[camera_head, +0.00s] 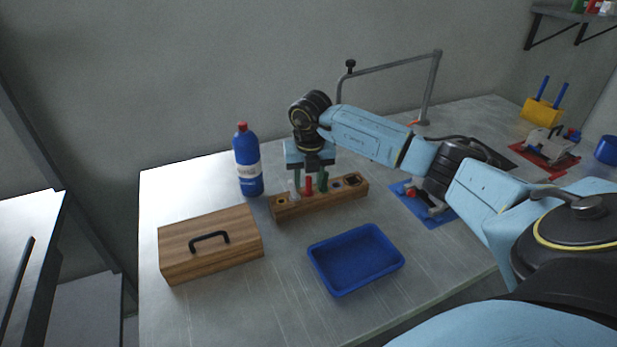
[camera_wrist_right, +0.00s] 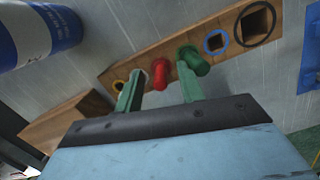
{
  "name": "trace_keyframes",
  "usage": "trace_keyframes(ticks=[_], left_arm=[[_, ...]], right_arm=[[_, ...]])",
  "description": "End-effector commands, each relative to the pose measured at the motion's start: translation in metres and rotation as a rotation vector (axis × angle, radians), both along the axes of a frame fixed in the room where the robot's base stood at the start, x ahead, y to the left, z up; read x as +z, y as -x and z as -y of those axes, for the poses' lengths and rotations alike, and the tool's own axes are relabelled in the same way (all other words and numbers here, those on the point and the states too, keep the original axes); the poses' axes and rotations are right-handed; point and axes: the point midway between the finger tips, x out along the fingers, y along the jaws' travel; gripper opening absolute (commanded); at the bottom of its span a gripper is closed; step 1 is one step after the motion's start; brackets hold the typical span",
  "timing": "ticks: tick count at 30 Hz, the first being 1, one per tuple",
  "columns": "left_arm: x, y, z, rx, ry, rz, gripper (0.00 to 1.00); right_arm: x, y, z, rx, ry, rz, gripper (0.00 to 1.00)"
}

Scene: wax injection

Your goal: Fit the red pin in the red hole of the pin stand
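The wooden pin stand (camera_head: 330,204) lies on the metal table; it also shows in the right wrist view (camera_wrist_right: 178,47). The red pin (camera_head: 308,186) stands upright at the stand, and its rounded top shows in the right wrist view (camera_wrist_right: 160,72). Whatever is at its base is hidden, so I cannot make out the red hole. My right gripper (camera_head: 310,178) points down over the stand. Its two green fingers (camera_wrist_right: 160,92) are apart, one on each side of the red pin, with visible gaps. My left gripper is not in view.
A green pin (camera_wrist_right: 194,62) stands beside the red one, close to a finger. Blue-rimmed (camera_wrist_right: 216,42) and black-rimmed (camera_wrist_right: 255,22) holes are empty. A blue bottle (camera_head: 247,165), wooden box (camera_head: 210,262) and blue tray (camera_head: 322,283) stand around.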

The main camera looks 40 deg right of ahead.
Motion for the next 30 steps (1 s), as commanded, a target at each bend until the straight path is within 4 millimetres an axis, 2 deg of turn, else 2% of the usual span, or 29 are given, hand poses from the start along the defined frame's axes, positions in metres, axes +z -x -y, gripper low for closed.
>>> trace_keyframes(ticks=[4, 7, 15, 21, 25, 30], left_arm=[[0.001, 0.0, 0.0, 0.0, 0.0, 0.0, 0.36], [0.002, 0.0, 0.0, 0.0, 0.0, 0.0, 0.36], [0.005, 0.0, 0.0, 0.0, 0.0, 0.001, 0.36], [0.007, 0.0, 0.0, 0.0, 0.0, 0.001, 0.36], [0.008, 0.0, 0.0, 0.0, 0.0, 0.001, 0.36], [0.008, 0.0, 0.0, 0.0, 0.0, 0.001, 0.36]], right_arm=[[0.005, 0.0, 0.0, 0.0, 0.001, 0.001, 0.39], [0.018, 0.001, -0.001, 0.001, 0.001, 0.003, 0.39], [0.078, 0.007, -0.005, 0.0, 0.001, 0.005, 0.39], [0.115, 0.011, -0.007, 0.001, 0.0, 0.004, 0.39], [0.128, 0.013, -0.008, 0.0, -0.001, 0.003, 0.39], [0.133, 0.015, -0.009, 0.0, -0.001, -0.001, 0.39]])
